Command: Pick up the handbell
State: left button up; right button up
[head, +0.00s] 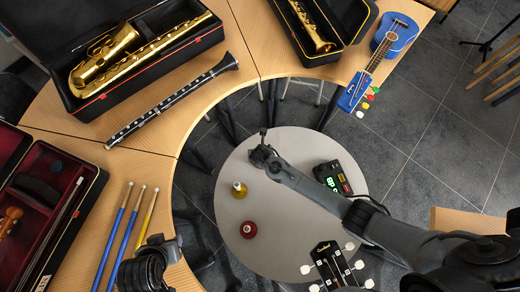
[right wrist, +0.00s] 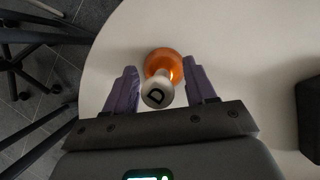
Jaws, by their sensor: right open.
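An orange handbell (right wrist: 162,65) with a white handle top marked "D" stands on the round table in the right wrist view. My right gripper (right wrist: 161,88) is open, with its two purple fingers on either side of the bell's handle and a gap on each side. In the head view the right wrist hangs over the table's upper part and hides this bell. A yellow bell (head: 239,190) and a red bell (head: 248,230) stand on the table below it. My left arm's end (head: 150,264) is at the lower left; its fingers cannot be made out.
The round grey table (head: 290,240) also holds a black device with a green display (head: 332,178). A wooden desk ring (head: 140,170) around it carries a saxophone case (head: 140,50), a clarinet (head: 170,102), drumsticks (head: 128,230) and a blue ukulele (head: 385,50). A guitar headstock (head: 335,262) is at the front.

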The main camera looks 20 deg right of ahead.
pick_arm(q)
jog(key=shift+a, duration=0.1)
pick_arm(e)
grip_shut()
dwell(0.4)
